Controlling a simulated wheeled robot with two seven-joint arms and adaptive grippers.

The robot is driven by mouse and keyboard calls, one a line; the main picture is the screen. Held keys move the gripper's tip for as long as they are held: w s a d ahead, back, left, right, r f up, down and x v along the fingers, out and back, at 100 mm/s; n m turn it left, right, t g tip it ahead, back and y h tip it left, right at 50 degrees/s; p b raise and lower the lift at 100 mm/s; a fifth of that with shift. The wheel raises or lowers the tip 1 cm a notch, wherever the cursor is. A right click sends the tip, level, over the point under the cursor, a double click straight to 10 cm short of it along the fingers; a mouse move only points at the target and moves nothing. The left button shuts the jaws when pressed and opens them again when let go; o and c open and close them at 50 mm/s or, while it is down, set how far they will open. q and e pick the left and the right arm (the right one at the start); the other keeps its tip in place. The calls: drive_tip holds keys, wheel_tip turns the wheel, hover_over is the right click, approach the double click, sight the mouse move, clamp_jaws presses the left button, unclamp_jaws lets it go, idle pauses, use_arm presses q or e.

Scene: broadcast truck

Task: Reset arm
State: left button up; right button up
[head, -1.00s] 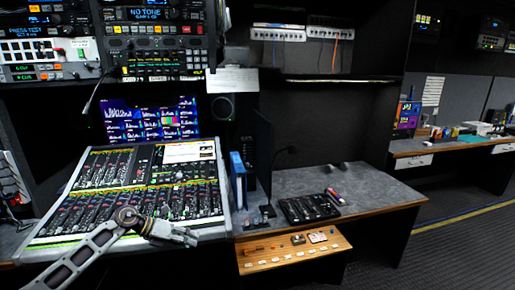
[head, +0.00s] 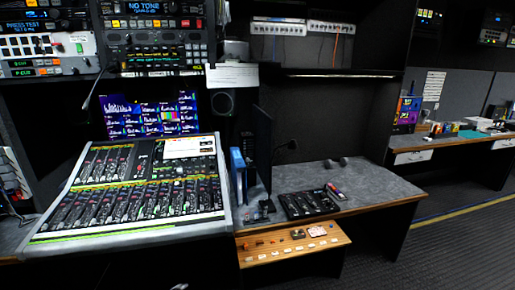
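Neither arm stands clearly in the head view now. Only a small pale tip (head: 180,286) shows at the bottom edge below the mixing console, and it is too small to tell which part of my arm it is. The state of both grippers is hidden. The mixing console (head: 140,232), with its rows of faders, is fully uncovered on the left desk.
A monitor with coloured panels (head: 152,116) stands behind the console. A small black control panel (head: 305,205) lies on the grey desk (head: 370,187). A wooden button panel (head: 292,246) juts out below the desk's front edge. Patterned floor (head: 455,240) is free at the right.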

use_arm(q)
drive_tip(key=s+a+f+n+g+y, duration=0.2)
drive_tip(key=s+f+n+y, duration=0.15)
drive_tip(key=s+f, duration=0.7)
drive_tip(key=s+a+f+n+g+y, duration=0.2)
drive_tip(key=s+f+n, duration=0.3)
drive_tip(key=s+f, duration=0.55)
drive_tip(key=s+d+f+n+g, duration=0.1)
drive_tip(key=s+f+n+g, duration=0.1)
drive_tip(key=s, duration=0.8)
drive_tip(key=s+d+f+n+g, duration=0.1)
drive_tip(key=s+f, duration=0.4)
drive_tip(key=s, duration=0.6)
drive_tip(key=s+d+f+n+g, duration=0.1)
drive_tip(key=s+f+n+g, duration=0.2)
drive_tip(key=s, duration=0.8)
drive_tip(key=shift+f+g+y, duration=0.45)
drive_tip(key=shift+f+g, duration=0.15)
drive_tip(key=shift+f, duration=0.15)
drive_tip(key=shift+w+d+n, duration=0.1)
drive_tip(key=shift+n, duration=0.15)
drive_tip(key=shift+w, duration=0.1)
